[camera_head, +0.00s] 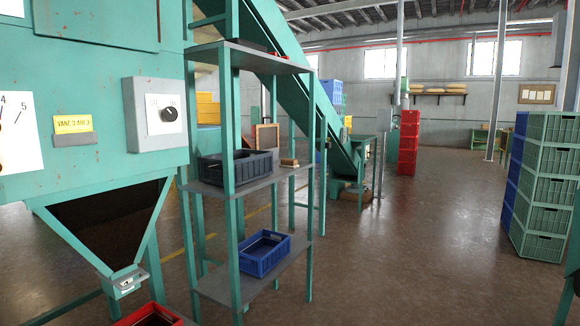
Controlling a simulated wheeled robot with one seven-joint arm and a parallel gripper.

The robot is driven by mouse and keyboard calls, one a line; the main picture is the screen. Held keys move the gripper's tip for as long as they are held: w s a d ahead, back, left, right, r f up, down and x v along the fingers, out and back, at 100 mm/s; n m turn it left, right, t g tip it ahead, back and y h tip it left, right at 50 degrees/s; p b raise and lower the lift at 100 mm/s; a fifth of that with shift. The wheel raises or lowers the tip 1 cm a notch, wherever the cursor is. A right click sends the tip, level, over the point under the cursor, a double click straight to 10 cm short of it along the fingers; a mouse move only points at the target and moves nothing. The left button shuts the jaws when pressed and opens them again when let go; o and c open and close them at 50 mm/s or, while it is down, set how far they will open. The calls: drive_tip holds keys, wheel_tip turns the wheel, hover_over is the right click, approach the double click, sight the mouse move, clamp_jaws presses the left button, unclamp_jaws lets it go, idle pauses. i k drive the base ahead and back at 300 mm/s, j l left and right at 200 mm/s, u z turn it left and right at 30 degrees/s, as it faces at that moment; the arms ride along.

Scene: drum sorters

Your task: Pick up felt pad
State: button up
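I cannot pick out a felt pad for certain. A small tan-and-brown block (289,162) lies on the middle shelf of the teal rack (232,190), right of a dark grey crate (236,167); it is too small to tell whether it is a brush, a block or a pad. A dark item with a red end (275,54) lies on the top shelf, mostly hidden by the shelf's edge. The inside of the dark crate is only partly visible. My gripper is not in view.
A blue crate (264,253) sits on the rack's bottom shelf. A teal hopper machine (90,150) stands at the left, with a red bin (150,316) below. Stacked green crates (545,185) stand at the right. Open floor (420,240) lies between the rack and stacks.

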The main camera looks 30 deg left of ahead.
sight(289, 163)
drive_tip(key=u, duration=2.05)
drive_tip(key=i+l, duration=0.25)
drive_tip(key=l, duration=0.2)
drive_tip(key=i+l, duration=0.3)
drive_tip(key=l, duration=0.2)
drive_tip(key=i+l, duration=0.25)
drive_tip(key=l, duration=0.2)
drive_tip(key=i+l, duration=0.3)
drive_tip(key=l, duration=0.15)
drive_tip(key=i+l, duration=0.25)
drive_tip(key=l, duration=0.25)
drive_tip(key=i+l, duration=0.3)
drive_tip(key=l, duration=0.15)
drive_tip(key=i+l+z, duration=0.1)
drive_tip(key=i+l, duration=0.15)
drive_tip(key=l, duration=0.2)
